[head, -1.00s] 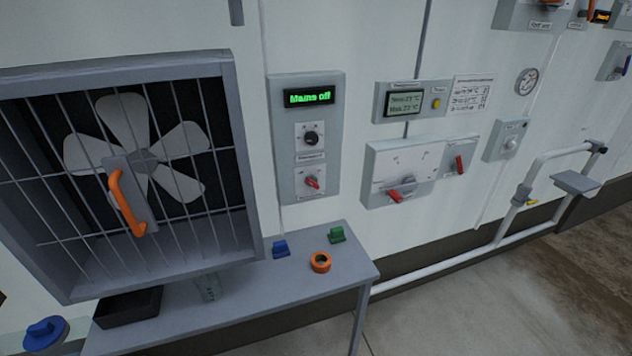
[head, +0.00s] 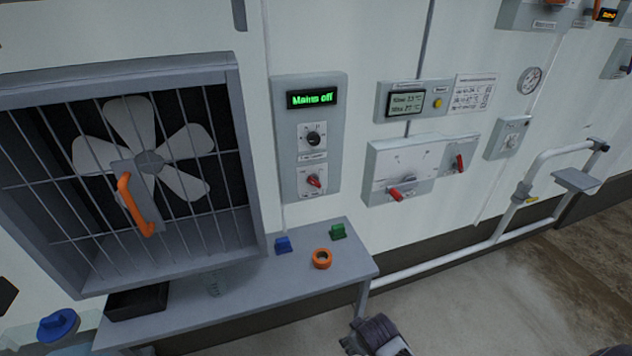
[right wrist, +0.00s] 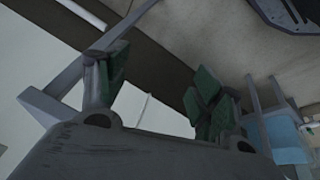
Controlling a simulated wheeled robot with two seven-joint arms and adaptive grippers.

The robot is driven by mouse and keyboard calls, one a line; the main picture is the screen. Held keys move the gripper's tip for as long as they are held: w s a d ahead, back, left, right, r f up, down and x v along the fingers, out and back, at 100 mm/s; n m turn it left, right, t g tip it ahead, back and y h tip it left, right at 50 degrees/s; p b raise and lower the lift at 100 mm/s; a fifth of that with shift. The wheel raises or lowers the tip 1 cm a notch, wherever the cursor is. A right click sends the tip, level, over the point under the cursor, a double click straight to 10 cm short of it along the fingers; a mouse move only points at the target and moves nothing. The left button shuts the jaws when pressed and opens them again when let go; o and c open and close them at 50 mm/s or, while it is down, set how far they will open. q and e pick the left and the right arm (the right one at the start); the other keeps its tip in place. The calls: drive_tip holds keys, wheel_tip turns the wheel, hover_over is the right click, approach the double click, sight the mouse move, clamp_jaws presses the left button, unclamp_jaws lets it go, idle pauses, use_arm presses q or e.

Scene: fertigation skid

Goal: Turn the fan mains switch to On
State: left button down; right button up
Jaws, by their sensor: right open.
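The fan control panel (head: 332,150) is on the wall right of the fan, and its green display (head: 312,98) reads "Mains off". A red rotary switch (head: 314,181), apparently the mains switch, is at the bottom of the panel with its handle tilted. A black knob (head: 312,139) is above it. The small labels are unreadable. My right gripper (head: 358,338) is at the bottom of the head view, well below the panel and apart from it. In the right wrist view its green-padded fingers (right wrist: 160,88) are spread with nothing between them. My left gripper is not seen.
A grey table (head: 345,262) below the panel holds blue (head: 283,245) and green (head: 337,231) pieces, an orange ring (head: 321,259) and a black tray (head: 137,302). The caged fan (head: 150,162) juts out at left. A white box with red handles (head: 412,160) and pipe rail (head: 500,225) are right.

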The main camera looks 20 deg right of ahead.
drive_tip(key=w+a+r+n+t, duration=0.1)
drive_tip(key=w+r+n+t, duration=0.5)
drive_tip(key=w+r+n, duration=0.5)
drive_tip(key=w+a+r+n+t+y+p, duration=0.1)
drive_tip(key=w+r+n+t, duration=0.6)
drive_tip(key=r, duration=1.3)
drive_tip(key=w+n, duration=0.4)
drive_tip(key=n, duration=0.1)
drive_tip(key=shift+w+r+t, duration=0.2)
drive_tip(key=shift+w+t, duration=0.1)
drive_tip(key=shift+w, duration=0.05)
drive_tip(key=shift+w+d, duration=0.1)
drive_tip(key=shift+w, duration=0.1)
drive_tip(key=p, duration=0.1)
approach(316, 183)
drive_tip(key=shift+w, duration=1.1)
drive_tip(key=shift+w+f+p, duration=0.1)
drive_tip(key=shift+w+p, duration=0.55)
drive_tip(key=shift+w, duration=3.45)
